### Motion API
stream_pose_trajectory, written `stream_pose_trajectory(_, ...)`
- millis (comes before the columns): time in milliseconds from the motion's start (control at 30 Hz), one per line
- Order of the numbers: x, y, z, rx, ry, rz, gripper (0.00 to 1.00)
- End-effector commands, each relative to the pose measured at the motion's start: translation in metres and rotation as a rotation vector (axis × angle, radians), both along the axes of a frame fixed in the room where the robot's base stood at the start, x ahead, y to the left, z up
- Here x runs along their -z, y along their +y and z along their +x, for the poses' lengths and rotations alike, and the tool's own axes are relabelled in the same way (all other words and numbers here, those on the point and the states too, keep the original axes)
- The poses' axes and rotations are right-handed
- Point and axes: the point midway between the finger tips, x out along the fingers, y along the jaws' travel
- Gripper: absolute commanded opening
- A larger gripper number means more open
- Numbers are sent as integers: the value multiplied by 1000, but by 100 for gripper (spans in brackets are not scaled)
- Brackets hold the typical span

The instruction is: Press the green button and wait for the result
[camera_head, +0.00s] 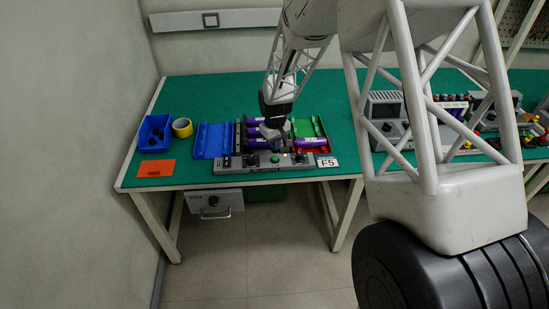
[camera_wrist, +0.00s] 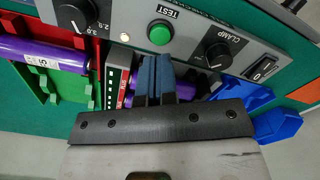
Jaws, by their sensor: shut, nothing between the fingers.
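The green button (camera_wrist: 160,34) is round and sits on a grey control panel (camera_wrist: 190,18) beside the label TEST. The same green button (camera_head: 275,159) shows on the front panel of the bench fixture in the head view. My gripper (camera_wrist: 153,62) is shut and empty, with its blue fingertips just short of the button. A small gap seems to lie between tips and button; I cannot tell the exact distance. In the head view, my gripper (camera_head: 272,132) hangs over the fixture. A small light (camera_wrist: 124,37) glows on the panel near the button.
A CLAMP knob (camera_wrist: 218,54), a rocker switch (camera_wrist: 262,68) and another knob (camera_wrist: 76,14) flank the button. Purple cylinders (camera_head: 311,143) lie in the fixture beside a green tray (camera_head: 309,127) and a blue tray (camera_head: 212,141). An orange card (camera_head: 156,168) lies at left.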

Motion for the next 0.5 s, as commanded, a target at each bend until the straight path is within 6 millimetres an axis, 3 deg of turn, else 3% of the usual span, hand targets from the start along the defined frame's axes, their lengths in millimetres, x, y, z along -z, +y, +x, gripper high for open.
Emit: stream_pose_trajectory(500, -28, 0, 0, 0, 0, 0, 0)
